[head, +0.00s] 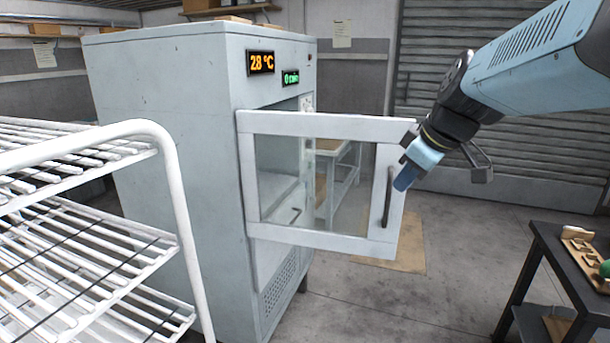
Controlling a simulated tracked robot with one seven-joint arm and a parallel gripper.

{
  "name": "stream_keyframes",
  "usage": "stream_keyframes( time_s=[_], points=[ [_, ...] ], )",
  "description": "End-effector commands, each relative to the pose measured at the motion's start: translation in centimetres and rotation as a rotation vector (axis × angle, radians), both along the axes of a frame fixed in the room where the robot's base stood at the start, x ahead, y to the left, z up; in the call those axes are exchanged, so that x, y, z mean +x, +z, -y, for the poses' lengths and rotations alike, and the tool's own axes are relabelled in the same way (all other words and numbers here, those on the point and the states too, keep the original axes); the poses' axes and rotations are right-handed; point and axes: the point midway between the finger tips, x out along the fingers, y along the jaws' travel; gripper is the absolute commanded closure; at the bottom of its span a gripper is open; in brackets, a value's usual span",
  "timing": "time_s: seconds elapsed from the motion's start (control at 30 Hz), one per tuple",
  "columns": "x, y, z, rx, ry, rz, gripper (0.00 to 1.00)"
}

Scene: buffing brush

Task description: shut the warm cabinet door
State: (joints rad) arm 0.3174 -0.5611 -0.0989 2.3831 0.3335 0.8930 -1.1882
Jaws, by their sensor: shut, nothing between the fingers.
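The warm cabinet (165,140) is a tall pale grey-blue box with displays reading 28 °C and a green line near its top. Its door (315,243), a white frame around a glass pane, stands wide open, swung out toward the right from the left edge of the opening. A dark vertical handle (388,197) is on the door's right side. My gripper (404,180) is shut and empty, at the upper right part of the door, just above and right of the handle. I cannot tell whether its fingertips touch the door.
A white wire rack (180,200) stands at the left front, close to the cabinet. A dark table (565,265) with a wooden piece (582,250) and a green item is at the lower right. A grey shutter (500,150) is behind.

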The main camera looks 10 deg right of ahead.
Motion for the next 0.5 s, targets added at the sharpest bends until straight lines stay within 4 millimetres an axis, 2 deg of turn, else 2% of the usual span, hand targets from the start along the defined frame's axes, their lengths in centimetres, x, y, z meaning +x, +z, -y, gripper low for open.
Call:
stream_keyframes(
  time_s=[0.1,0.3,0.5],
  points=[
    [0.9,0.4,2.6,-0.047,0.086,0.039,1.00],
    [1.7,1.0,6.0,-0.134,0.213,0.104,1.00],
    [2.1,1.3,7.6,-0.183,0.273,0.136,1.00]
  ],
)
